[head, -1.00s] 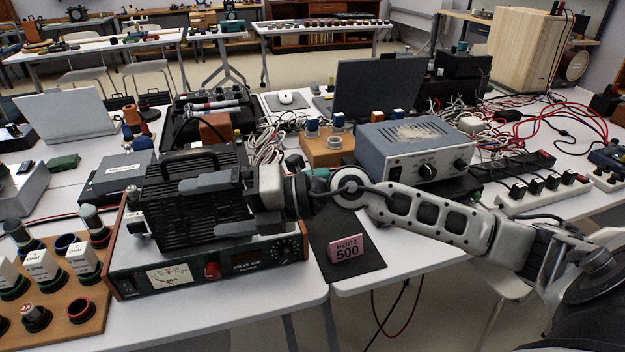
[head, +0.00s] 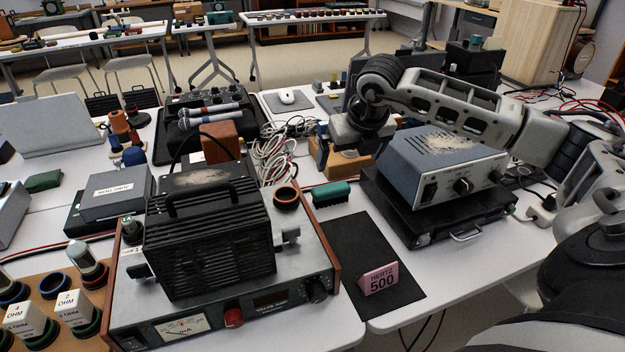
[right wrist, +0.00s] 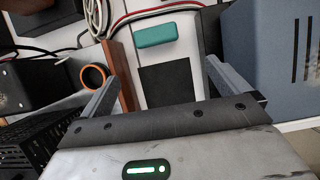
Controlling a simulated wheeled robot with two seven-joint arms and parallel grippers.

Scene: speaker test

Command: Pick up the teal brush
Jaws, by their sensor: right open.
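My left gripper is in neither view.
The valve amplifier (head: 225,312) with a black handled unit (head: 211,240) stands left of the brush, an orange-rimmed cup (head: 286,197) close by. A blue-grey box (head: 440,165) stands at right. The black mat (head: 345,235) bears only a pink sign (head: 380,279). Cables (head: 275,155) lie behind.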

